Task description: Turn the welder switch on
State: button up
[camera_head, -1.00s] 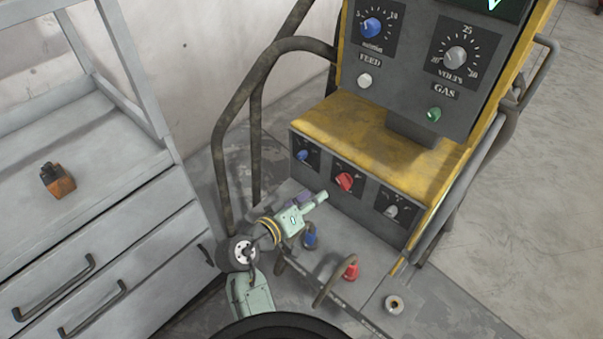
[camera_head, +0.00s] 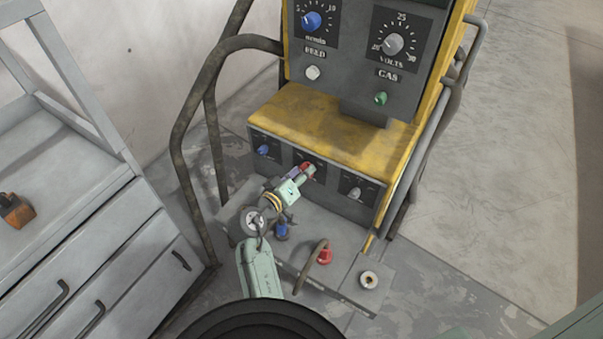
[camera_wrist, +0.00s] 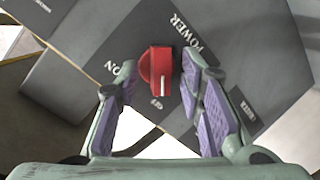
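The red power switch (camera_wrist: 160,71) is a knob on the dark lower panel of the yellow and grey welder (camera_head: 345,125). In the wrist view the words POWER, ON and OFF show around it, and its white mark points toward OFF. My gripper (camera_wrist: 158,78) is open, with its purple-padded fingers on either side of the knob. A gap shows between the knob and each finger, and I cannot tell how deep the fingers reach. In the head view my gripper (camera_head: 305,172) covers part of the red switch (camera_head: 308,168).
A blue knob (camera_head: 263,149) and a grey knob (camera_head: 355,192) flank the switch. Below are a blue connector (camera_head: 281,231) and a red connector (camera_head: 324,256) with a cable. A bent tube frame (camera_head: 180,140) stands left, beside a grey drawer cabinet (camera_head: 100,230).

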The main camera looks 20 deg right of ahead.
jog(key=shift+c, duration=0.5)
grip_shut()
jog(key=shift+f+b, duration=0.1)
jog(key=shift+b, duration=0.2)
jog(key=m+t+b, duration=0.1)
jog(key=m+b, duration=0.2)
jog(key=b, duration=0.2)
jog(key=m+t+y+b, duration=0.1)
jog(key=m+b, duration=0.2)
jog(key=b, duration=0.2)
jog(key=shift+s+d+m+t, duration=0.2)
jog(key=shift+m+t, duration=0.1)
jog(key=shift+m, duration=0.1)
jog(key=shift+b, duration=0.3)
jog(key=shift+a, duration=0.1)
